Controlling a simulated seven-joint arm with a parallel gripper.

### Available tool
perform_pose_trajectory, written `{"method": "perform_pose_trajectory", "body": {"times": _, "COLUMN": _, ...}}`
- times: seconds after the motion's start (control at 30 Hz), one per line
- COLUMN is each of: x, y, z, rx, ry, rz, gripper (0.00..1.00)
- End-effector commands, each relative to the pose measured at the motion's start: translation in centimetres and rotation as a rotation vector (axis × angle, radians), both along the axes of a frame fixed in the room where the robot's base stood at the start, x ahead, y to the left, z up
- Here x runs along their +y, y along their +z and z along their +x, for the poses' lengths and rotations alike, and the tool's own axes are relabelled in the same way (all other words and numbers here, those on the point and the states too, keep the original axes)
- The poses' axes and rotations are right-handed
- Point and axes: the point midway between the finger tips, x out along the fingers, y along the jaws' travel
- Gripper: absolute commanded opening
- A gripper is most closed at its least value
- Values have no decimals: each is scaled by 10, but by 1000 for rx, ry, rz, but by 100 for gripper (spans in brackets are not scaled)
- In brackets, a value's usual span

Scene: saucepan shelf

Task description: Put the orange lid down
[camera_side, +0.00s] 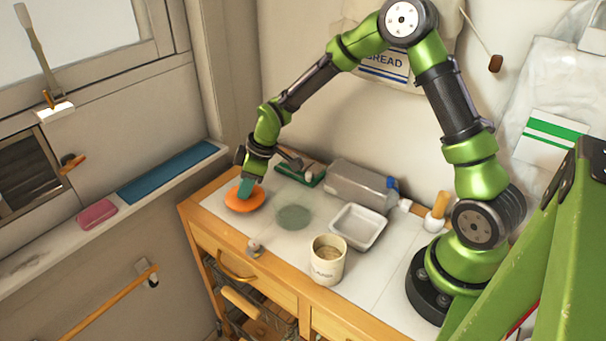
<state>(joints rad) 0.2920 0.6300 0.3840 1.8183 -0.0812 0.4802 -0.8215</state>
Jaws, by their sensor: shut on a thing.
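The orange lid (244,197) is at the far left end of the white counter top. My gripper (246,187) points down at the lid's top and is shut on it. The fingers hide the lid's middle and any knob there. The lid looks level and very low over the counter; I cannot tell whether it touches the surface.
A grey-green round disc (294,217) lies right of the lid. A small knob-like object (254,246) sits near the front edge.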

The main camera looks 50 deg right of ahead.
Motion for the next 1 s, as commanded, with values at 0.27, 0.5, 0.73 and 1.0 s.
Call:
{"method": "perform_pose_trajectory", "body": {"times": 0.27, "x": 0, "y": -8, "z": 0, "rx": -1, "ry": 0, "rz": 0, "gripper": 0}}
{"method": "perform_pose_trajectory", "body": {"times": 0.5, "x": 0, "y": -11, "z": 0, "rx": 0, "ry": 0, "rz": 0, "gripper": 29}}
{"method": "perform_pose_trajectory", "body": {"times": 0.73, "x": 0, "y": -11, "z": 0, "rx": -1, "ry": 0, "rz": -1, "gripper": 47}}
{"method": "perform_pose_trajectory", "body": {"times": 1.0, "x": -1, "y": -3, "z": -1, "rx": -4, "ry": 0, "rz": -1, "gripper": 47}}
